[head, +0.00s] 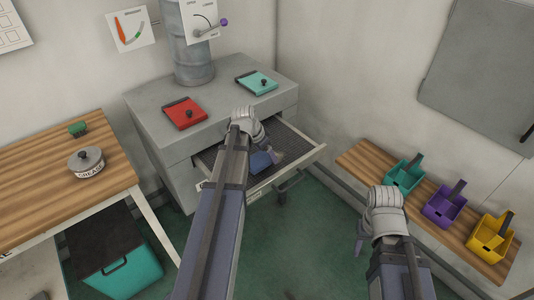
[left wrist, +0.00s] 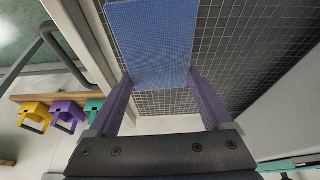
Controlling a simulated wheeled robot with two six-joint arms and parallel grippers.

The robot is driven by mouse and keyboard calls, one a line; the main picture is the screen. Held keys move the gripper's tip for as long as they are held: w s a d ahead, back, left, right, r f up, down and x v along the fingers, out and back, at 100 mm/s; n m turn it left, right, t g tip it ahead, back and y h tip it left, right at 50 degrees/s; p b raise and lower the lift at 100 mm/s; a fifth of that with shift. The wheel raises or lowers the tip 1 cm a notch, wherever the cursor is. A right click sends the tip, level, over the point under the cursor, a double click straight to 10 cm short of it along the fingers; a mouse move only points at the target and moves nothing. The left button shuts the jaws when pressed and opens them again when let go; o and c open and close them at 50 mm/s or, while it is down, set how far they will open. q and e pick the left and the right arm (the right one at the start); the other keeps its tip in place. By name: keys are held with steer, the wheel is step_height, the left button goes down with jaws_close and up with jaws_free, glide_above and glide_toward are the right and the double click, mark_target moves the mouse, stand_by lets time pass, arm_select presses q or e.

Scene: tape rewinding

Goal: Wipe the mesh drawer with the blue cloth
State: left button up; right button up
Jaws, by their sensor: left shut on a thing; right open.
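The mesh drawer (head: 288,139) is pulled out from the grey cabinet, with a dark mesh floor and a pale frame. My left gripper (head: 272,157) is over the drawer and is shut on the blue cloth (head: 261,161). In the left wrist view the cloth (left wrist: 155,42) is a flat blue piece between the two purple fingers, over the mesh floor (left wrist: 255,60). I cannot tell whether the cloth touches the mesh. My right gripper (head: 360,240) is open and empty, to the right of the drawer, away from it. My left arm hides part of the drawer.
The cabinet (head: 222,92) carries a red-lidded hatch (head: 185,113), a teal one (head: 257,82) and a metal pipe. A wooden bench (head: 362,158) at right holds teal, purple and yellow bins. A wooden table (head: 50,190) at left holds a grease tin (head: 87,163).

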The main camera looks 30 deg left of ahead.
mark_target(285, 152)
arm_select(q)
steer(key=shift+f+b, duration=1.1)
steer(key=shift+b, duration=0.05)
stand_by(0.5)
steer(key=shift+w, duration=0.1)
steer(key=shift+w+d+r, duration=0.1)
steer(key=shift+w+d, duration=0.3)
steer(key=shift+w, duration=0.45)
steer(key=shift+w+d+r, duration=0.1)
steer(key=shift+w+d, duration=0.25)
steer(key=shift+w, duration=0.45)
steer(key=shift+w, duration=0.1)
steer(key=shift+w+d+f, duration=0.1)
steer(key=shift+w+d, duration=0.3)
steer(key=shift+w, duration=0.45)
steer(key=shift+w+d+f, duration=0.1)
steer(key=shift+w+d, duration=0.3)
steer(key=shift+w, duration=0.45)
steer(key=shift+w, duration=0.1)
